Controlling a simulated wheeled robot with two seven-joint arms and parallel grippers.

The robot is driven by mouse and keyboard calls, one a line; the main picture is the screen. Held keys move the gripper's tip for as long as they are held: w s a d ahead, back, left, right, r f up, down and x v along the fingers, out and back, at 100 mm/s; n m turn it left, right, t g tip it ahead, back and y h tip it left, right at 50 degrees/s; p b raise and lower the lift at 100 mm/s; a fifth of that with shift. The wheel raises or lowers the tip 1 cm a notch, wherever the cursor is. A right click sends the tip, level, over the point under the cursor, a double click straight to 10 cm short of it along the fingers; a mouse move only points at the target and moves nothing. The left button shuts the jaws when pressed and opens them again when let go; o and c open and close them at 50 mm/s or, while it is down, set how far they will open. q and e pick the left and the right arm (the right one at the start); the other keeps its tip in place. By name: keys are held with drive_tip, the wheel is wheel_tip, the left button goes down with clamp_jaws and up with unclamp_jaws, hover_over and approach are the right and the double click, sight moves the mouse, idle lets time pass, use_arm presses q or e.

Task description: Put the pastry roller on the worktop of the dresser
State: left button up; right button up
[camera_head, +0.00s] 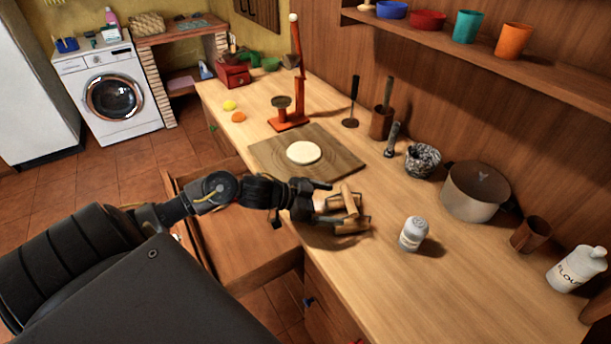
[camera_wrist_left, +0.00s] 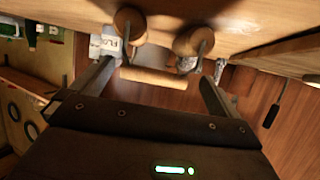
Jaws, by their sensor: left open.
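The pastry roller (camera_head: 349,203) is a pale wooden tool with metal brackets. In the head view it is at the front part of the dresser's worktop (camera_head: 425,290), just right of the cutting board. My left gripper (camera_head: 340,207) is open at the roller. In the left wrist view, the roller's wooden bar (camera_wrist_left: 160,77) lies crosswise between the two spread fingers of my left gripper (camera_wrist_left: 155,85), with gaps to both. Two round wooden parts (camera_wrist_left: 128,22) rise beyond it, against the worktop. Part of the roller is hidden by the gripper in the head view. My right gripper is not in view.
A cutting board (camera_head: 265,150) with dough (camera_head: 303,152) lies left of the roller. A white shaker (camera_head: 413,234) stands to its right, a large pot (camera_head: 475,192) behind. An open drawer (camera_head: 230,225) juts out below my left arm. The front right worktop is clear.

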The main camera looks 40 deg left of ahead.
use_arm(q)
drive_tip(key=v, duration=0.8)
drive_tip(key=shift+b, duration=0.4)
